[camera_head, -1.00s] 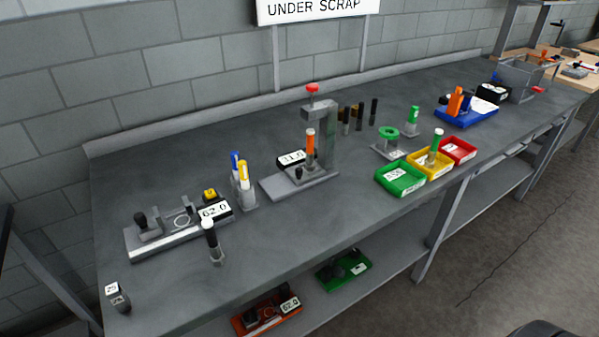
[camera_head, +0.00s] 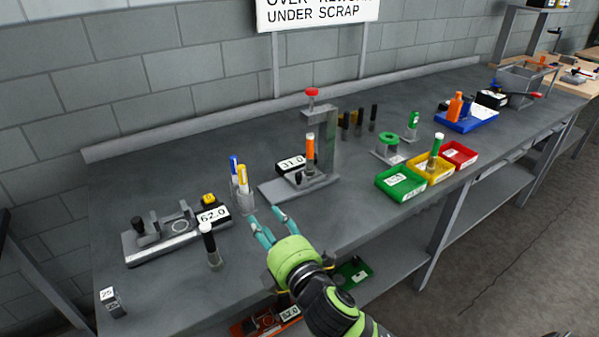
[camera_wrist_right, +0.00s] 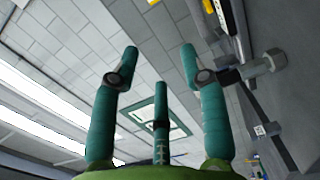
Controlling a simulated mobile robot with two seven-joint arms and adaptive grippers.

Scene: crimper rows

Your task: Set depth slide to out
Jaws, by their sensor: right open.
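The press stand (camera_head: 328,135) with a red top knob stands mid-bench. At its base are a black block with a label reading 31.0 (camera_head: 290,163), a small black knob (camera_head: 298,178) and an upright orange-topped piece (camera_head: 310,147). A low grey fixture (camera_head: 160,240) to the left has a black knob (camera_head: 137,223) and a 62.0 label (camera_head: 213,215). I cannot tell which part is the depth slide. My right gripper (camera_head: 264,216) is open and empty, in front of the press base and apart from it. Its fingers also show in the right wrist view (camera_wrist_right: 160,60). My left gripper is out of view.
A black-handled tool (camera_head: 211,245) stands nearer the front. Green (camera_head: 405,192), yellow and red trays lie right of the press. The lower shelf holds more fixtures.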

